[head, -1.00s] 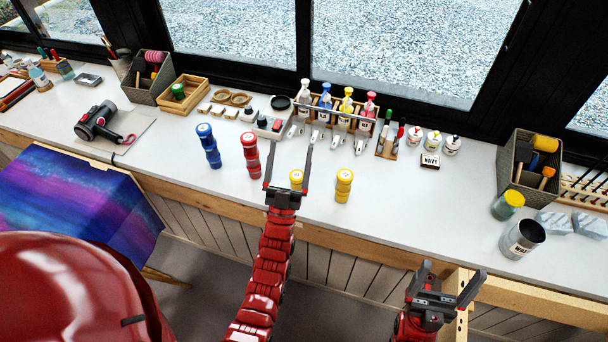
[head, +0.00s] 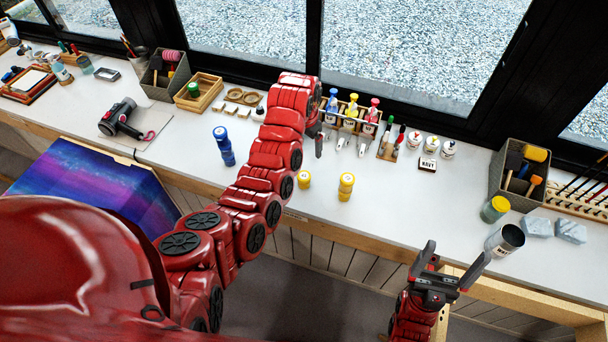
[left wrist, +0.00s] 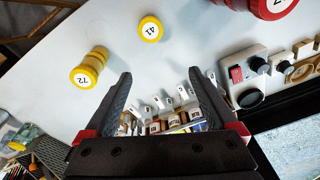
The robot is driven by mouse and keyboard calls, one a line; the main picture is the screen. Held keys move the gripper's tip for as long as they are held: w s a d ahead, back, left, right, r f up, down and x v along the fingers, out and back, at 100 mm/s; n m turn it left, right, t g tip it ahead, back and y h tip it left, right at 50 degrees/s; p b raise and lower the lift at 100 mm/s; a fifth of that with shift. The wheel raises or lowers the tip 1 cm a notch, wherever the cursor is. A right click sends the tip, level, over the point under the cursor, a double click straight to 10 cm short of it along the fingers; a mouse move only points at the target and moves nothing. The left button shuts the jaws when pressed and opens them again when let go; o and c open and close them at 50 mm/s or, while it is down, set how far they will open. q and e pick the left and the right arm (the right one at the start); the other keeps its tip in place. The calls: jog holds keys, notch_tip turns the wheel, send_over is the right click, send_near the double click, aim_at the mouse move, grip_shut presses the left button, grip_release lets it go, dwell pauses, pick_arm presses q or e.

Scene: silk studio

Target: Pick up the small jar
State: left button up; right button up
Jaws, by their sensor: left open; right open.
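Several jars are in view, and I cannot tell which is the small jar. A short yellow jar (head: 304,180) stands near the counter's front; it also shows in the left wrist view, marked 41 (left wrist: 151,29). A taller yellow stack (head: 346,186), topped 72 in the left wrist view (left wrist: 84,77), is right of it. Small white jars (head: 432,144) stand behind the NAVY label. My left gripper (left wrist: 165,78) is open and empty above the counter; my arm mostly hides it in the head view. My right gripper (head: 458,252) is open and empty at the counter's front edge.
A bottle rack (head: 350,120) stands at the back, beyond my left gripper. A blue stack (head: 224,147) is left of my arm. A red-topped stack (left wrist: 270,6) shows in the left wrist view. A metal can (head: 505,241) is near my right gripper.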

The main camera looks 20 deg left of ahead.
aim_at(303, 176)
pick_arm(q)
jog(key=shift+g, duration=0.8)
jog(key=s+f+b, duration=0.1)
jog(key=f+b, duration=0.2)
jog(key=s+f+b, duration=0.1)
jog(key=f+b, duration=0.6)
jog(key=shift+s+a, duration=0.2)
jog(key=shift+s, duration=0.2)
jog(key=shift+f, duration=0.15)
notch_tip(303, 176, down, 4)
jog(key=p, duration=0.3)
jog(key=shift+f, duration=0.5)
jog(key=shift+w, duration=0.1)
grip_shut()
